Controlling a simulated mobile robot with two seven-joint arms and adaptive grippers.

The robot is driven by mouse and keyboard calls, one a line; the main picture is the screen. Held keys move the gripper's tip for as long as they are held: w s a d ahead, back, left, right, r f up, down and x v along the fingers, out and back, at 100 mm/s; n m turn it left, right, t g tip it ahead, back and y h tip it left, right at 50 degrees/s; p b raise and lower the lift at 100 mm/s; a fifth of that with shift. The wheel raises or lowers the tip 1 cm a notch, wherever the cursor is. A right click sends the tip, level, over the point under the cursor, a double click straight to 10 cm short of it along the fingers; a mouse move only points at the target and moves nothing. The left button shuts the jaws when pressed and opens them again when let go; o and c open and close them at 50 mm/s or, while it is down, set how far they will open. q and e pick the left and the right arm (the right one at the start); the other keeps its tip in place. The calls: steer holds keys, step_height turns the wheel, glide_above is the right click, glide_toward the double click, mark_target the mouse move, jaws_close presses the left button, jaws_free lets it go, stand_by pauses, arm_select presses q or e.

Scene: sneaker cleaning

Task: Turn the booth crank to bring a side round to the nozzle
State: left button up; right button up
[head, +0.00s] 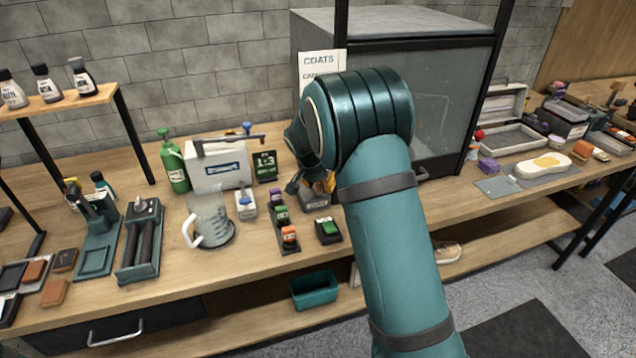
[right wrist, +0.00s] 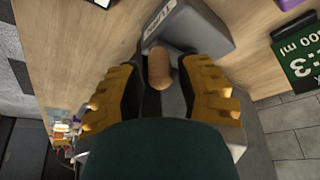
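The booth (head: 440,100) is a grey box with a dark glass front at the back of the bench, partly hidden by my right arm. In the right wrist view, the crank's brown rounded knob (right wrist: 158,68) stands by a grey block labelled "TURN" (right wrist: 195,28). My right gripper (head: 324,184) is low over the bench in front of the booth. Its two yellow-backed fingers are apart, one on each side of the knob, with a visible gap. The rest of the crank is hidden. The nozzle cannot be made out. My left gripper is out of view.
Trays (head: 515,138) and brushes lie right of the booth.

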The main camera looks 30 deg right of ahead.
steer(key=shift+o, duration=0.6)
steer(key=shift+d, duration=0.1)
steer(key=v, duration=1.2)
